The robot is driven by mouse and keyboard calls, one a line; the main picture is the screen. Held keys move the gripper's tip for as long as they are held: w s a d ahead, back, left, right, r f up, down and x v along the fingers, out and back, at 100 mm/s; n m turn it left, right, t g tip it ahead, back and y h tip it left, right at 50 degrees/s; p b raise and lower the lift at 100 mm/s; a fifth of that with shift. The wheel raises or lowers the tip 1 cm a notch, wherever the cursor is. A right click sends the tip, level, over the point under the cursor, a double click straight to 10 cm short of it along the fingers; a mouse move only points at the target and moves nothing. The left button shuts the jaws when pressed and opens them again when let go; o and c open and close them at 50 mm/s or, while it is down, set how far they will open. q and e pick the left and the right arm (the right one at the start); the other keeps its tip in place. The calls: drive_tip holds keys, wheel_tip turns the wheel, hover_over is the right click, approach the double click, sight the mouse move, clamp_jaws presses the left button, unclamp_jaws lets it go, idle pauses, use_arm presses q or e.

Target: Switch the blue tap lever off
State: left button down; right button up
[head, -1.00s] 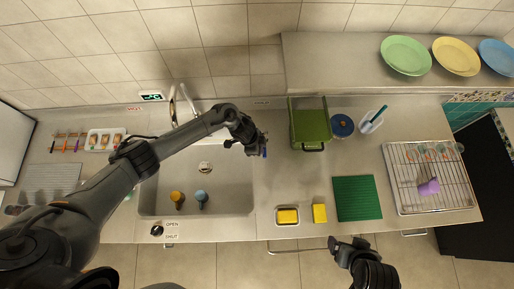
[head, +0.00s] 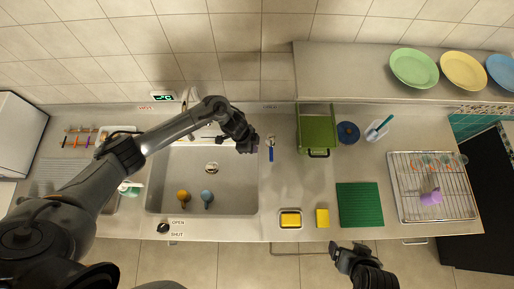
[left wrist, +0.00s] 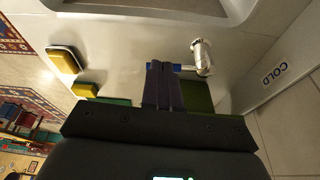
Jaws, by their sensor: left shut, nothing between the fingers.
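The blue tap lever (head: 271,154) is on a small chrome tap on the counter, right of the sink. Its blue handle points toward the counter's front edge. My left gripper (head: 253,147) is shut and empty, just left of the lever in the head view. In the left wrist view, the shut fingers (left wrist: 161,66) overlap the blue lever (left wrist: 177,67), with its chrome stem at the right; I cannot tell whether they touch. My right gripper (head: 346,246) hangs at the counter's front edge, away from the tap; its finger opening is unclear.
A green container (head: 317,132) stands close to the right of the lever. The sink (head: 235,200), with an orange and a blue item in it, lies to the left. Yellow sponges (head: 322,217) and a green mat (head: 359,204) are in front. A COLD label (left wrist: 274,75) is on the wall.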

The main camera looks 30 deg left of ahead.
use_arm(q)
drive_tip(key=shift+v, duration=2.3)
drive_tip(key=shift+s, duration=0.1)
